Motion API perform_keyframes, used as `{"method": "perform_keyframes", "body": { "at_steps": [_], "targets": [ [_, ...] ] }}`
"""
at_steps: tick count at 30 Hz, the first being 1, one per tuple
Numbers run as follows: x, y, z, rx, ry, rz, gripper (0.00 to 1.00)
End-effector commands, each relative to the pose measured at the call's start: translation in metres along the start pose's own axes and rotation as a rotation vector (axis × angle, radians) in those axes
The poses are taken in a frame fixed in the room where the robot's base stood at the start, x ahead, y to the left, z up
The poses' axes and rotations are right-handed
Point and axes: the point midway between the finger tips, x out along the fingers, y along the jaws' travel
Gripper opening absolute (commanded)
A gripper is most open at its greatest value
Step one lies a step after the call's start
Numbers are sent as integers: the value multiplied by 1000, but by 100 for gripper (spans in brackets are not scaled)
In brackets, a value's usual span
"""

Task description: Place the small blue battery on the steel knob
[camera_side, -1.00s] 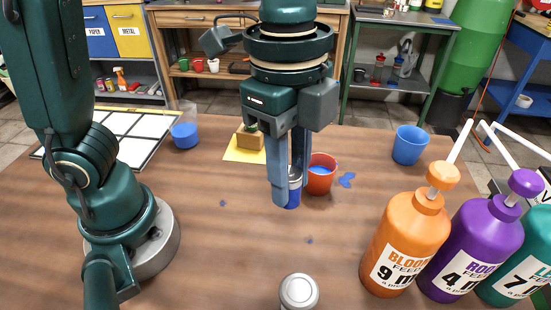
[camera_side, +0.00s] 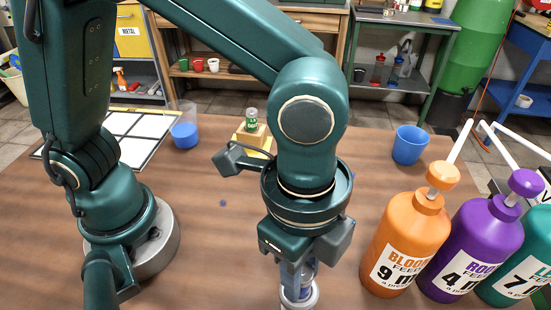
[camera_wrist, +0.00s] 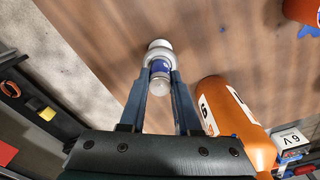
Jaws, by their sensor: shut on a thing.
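My gripper (camera_side: 297,290) is shut on the small blue battery (camera_side: 303,275) at the front of the table. The fingers partly cover the battery in the side view. In the wrist view, the battery (camera_wrist: 160,68) stands between the fingertips of my gripper (camera_wrist: 160,84), its silver end towards the camera. The steel knob (camera_wrist: 157,45) shows just beyond it, in line with the battery. In the side view, the pale rim of the knob (camera_side: 313,298) shows around the fingertips at the bottom edge. I cannot tell whether battery and knob touch.
Orange (camera_side: 405,240), purple (camera_side: 471,248) and teal (camera_side: 520,262) pump bottles stand close on the right. A blue cup (camera_side: 409,145) is behind them. A green-labelled can (camera_side: 252,117) stands on a wooden block (camera_side: 250,135). A red cup (camera_wrist: 300,9) shows in the wrist view.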

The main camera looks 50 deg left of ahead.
Motion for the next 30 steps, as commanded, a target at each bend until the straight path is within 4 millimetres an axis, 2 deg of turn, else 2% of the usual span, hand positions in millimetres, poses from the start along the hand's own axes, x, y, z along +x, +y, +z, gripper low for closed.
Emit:
{"method": "perform_keyframes", "body": {
  "at_steps": [6, 7, 8, 9, 20, 23, 30],
  "targets": [
    [3, 0, 0, 0, 0, 0, 0],
    [3, 0, 0, 0, 1, -1, 42],
    [3, 0, 0, 0, 1, -1, 54],
    [3, 0, 0, 0, 1, 0, 61],
    [0, 0, 0, 1, 1, -1, 61],
    [-10, -1, -1, 1, 4, -2, 61],
    [-58, -1, -2, 1, 8, -5, 61]
  ]
}}
